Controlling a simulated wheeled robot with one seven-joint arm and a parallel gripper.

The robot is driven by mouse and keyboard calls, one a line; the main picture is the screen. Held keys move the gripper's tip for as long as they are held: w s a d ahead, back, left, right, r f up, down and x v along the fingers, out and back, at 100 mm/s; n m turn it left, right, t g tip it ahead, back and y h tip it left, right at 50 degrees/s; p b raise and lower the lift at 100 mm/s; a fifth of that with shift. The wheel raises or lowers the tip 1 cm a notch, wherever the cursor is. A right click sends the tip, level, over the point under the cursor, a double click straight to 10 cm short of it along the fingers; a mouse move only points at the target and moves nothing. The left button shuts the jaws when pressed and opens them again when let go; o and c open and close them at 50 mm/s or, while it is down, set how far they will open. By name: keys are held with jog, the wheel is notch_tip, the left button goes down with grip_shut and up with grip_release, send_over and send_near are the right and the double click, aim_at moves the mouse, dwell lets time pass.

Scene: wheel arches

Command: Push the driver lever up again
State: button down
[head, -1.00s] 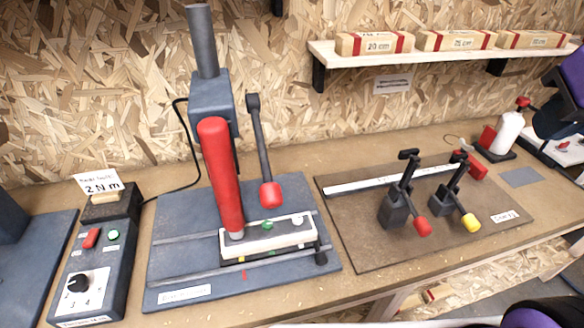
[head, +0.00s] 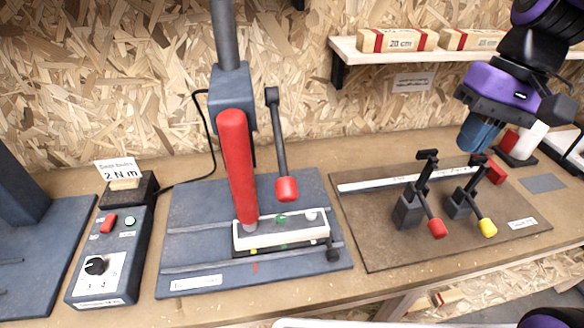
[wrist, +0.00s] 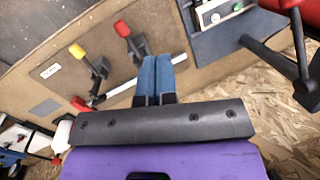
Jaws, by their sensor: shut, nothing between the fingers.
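The driver station has a red cylindrical driver (head: 238,160) on a grey column, its tip down at the left end of a white block (head: 282,230). The driver lever (head: 280,145) hangs down from its pivot, with a red knob (head: 287,189) at its low end, to the right of the driver. In the wrist view the lever (wrist: 300,45) shows at the upper right. My gripper (head: 476,138) is at the right in the head view, above the clamp board and well apart from the lever. Its two blue fingers are together and empty in the wrist view (wrist: 162,62).
A brown board (head: 370,235) carries two toggle clamps with a red and a yellow tip (head: 488,227). A control box (head: 108,255) with a dial stands at the left. A shelf (head: 360,52) with wooden blocks is on the back wall. The bench front between stations is clear.

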aim_at(279, 144)
jog(key=w+a+f+m+g+y, duration=0.2)
jog(key=w+a+f+g+y, duration=0.3)
jog(key=a+f+y, duration=0.4)
jog(key=w+a+f+m+g+y, duration=0.3)
jog(key=w+a+f+g+y, duration=0.3)
jog(key=f, duration=0.6)
jog(key=shift+w+a+y, duration=0.35)
jog(key=shift+a+y, duration=1.05)
jog(key=shift+a, duration=0.35)
jog(key=s+d+r+x, duration=0.1)
jog(key=d+r+x, duration=0.1)
jog(key=x, duration=1)
jog(key=shift+a+r, duration=0.2)
jog(key=shift+a, duration=0.15)
jog(key=shift+s, duration=0.1)
